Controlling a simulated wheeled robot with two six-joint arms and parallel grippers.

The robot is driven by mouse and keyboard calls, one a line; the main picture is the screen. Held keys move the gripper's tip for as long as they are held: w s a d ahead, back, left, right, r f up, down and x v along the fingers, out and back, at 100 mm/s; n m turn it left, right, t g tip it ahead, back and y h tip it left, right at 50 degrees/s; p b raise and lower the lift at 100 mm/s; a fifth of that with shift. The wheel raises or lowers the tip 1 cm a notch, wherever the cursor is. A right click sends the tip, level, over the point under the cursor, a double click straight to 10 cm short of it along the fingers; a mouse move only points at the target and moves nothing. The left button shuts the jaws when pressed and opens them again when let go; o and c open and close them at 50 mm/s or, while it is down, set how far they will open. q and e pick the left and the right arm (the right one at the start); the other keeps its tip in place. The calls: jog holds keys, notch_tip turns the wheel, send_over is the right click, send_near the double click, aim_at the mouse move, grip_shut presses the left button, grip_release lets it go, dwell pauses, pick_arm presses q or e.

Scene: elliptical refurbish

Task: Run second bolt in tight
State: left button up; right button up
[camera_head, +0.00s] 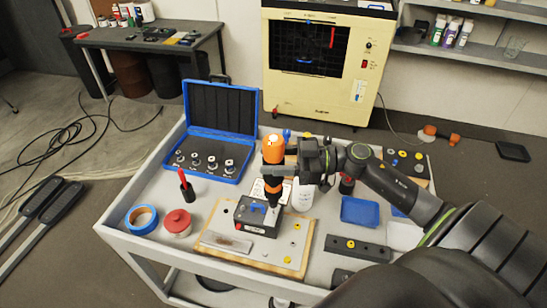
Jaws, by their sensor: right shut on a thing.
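My right gripper (300,160) is shut on an orange and black power driver (273,150). It holds the driver upright, with the nose pointing down over a dark block-shaped fixture (254,229). The fixture sits on a wood-edged board (226,254) on the cart. Blue parts show on the fixture's top, under the driver's nose. Whether the driver's tip touches a bolt is too small to tell. Small yellow and silver pieces (294,240) lie on the board's right side. My left gripper is not in view.
An open blue case (222,110) with several sockets stands at the back left of the grey cart (130,242). Blue tape (142,219), a red-lidded jar (177,222), a blue tray (360,211) and a dark bar (357,249) lie around the board.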

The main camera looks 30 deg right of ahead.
aim_at(273, 137)
jog(key=shift+f+b, duration=0.35)
jog(key=shift+f, duration=0.55)
dwell(2.4)
notch_tip(273, 137, up, 9)
jog(key=p, duration=1)
jog(key=shift+r+p, duration=0.15)
jog(key=shift+p, duration=0.15)
dwell(0.4)
